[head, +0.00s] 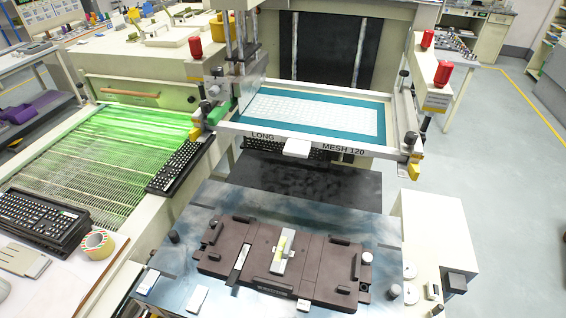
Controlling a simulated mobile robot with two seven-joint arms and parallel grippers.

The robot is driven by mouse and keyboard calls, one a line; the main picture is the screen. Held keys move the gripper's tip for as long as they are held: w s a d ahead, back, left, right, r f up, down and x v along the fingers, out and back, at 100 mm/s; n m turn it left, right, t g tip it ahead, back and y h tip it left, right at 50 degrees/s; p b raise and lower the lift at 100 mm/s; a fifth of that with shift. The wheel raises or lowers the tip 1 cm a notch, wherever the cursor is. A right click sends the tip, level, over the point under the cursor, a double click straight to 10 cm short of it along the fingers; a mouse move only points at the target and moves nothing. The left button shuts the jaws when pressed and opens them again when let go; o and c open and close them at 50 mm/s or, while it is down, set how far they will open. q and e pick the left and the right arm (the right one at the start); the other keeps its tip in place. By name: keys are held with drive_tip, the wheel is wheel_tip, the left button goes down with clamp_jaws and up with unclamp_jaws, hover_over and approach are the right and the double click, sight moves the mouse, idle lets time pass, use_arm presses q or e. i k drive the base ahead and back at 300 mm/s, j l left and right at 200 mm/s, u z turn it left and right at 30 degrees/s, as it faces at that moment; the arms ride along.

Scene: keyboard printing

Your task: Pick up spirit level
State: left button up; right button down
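What looks like the spirit level (282,255) is a short pale bar with a yellow-green strip. It lies near the middle of a dark brown fixture plate (330,258) in the lower part of the head view. Neither of my grippers shows in this view, and nothing is seen touching the bar.
A screen frame (310,113) marked "MESH 120" stands above and behind the fixture. Black keyboards (45,217) and a tape roll (97,243) are at the left, by a green-lit conveyor (90,150). Knobs and posts stand around the fixture. Floor at the right is clear.

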sight(278, 266)
drive_tip(key=i+j+z, duration=0.3)
drive_tip(key=i+j, duration=0.2)
drive_tip(key=i+j+z, duration=0.25)
drive_tip(key=i+j, duration=0.25)
drive_tip(key=j, duration=0.15)
